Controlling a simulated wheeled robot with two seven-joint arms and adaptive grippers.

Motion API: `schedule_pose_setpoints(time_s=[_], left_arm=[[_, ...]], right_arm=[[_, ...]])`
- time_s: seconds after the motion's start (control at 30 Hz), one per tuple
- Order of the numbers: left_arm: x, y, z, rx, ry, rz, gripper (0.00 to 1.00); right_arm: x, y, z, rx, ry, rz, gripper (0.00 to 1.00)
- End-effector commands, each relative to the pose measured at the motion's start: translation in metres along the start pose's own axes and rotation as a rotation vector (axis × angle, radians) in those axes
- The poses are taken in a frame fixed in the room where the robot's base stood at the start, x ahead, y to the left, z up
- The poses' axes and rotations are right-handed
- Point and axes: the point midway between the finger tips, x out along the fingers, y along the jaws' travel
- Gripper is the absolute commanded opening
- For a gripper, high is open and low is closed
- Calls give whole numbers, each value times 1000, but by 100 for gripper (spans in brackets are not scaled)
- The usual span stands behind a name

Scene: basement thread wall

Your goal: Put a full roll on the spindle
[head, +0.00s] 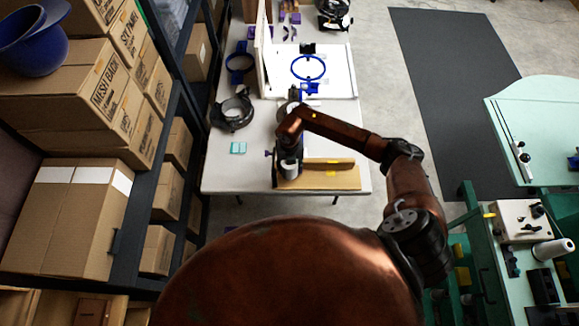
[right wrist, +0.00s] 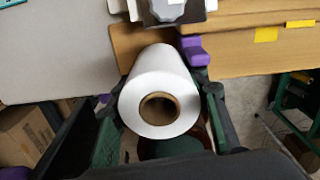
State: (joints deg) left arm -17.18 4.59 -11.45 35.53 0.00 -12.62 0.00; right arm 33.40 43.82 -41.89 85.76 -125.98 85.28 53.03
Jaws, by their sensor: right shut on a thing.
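My right gripper (head: 287,165) is over the front of the white table and shut on a white roll (head: 289,168). In the right wrist view, the roll (right wrist: 158,90) lies between the two fingers (right wrist: 155,95), with its brown hollow core facing the camera. Its far end is by a tan wooden board (right wrist: 128,45); I cannot tell whether they touch. The board (head: 345,182) also shows in the head view, with an upright wooden strip on it. I cannot make out a spindle clearly; the arm and roll hide part of this spot. My left gripper is not in view.
The white table (head: 225,180) also holds a dark ring-shaped frame (head: 232,111), small teal blocks (head: 238,147) and a white board with a blue hoop (head: 308,67). Shelves of cardboard boxes (head: 75,215) stand at left. A green machine with a white cone (head: 553,251) is at right.

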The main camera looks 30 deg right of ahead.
Motion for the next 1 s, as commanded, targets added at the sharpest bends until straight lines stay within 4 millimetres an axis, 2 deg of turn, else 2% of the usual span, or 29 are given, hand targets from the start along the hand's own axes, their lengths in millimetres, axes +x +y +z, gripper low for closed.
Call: schedule_pose_setpoints(time_s=[0.07, 0.1, 0.37, 0.8, 1.0], left_arm=[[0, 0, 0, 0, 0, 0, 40], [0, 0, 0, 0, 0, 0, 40], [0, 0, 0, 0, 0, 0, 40], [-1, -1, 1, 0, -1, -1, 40], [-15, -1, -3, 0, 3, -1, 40]], right_arm=[[0, 0, 0, 0, -1, 0, 15], [0, 0, 0, 0, -1, 0, 43], [0, 0, 0, 0, 0, 0, 61], [-1, 1, 0, -1, 0, 3, 62], [-21, 2, 0, -1, -2, 5, 62]])
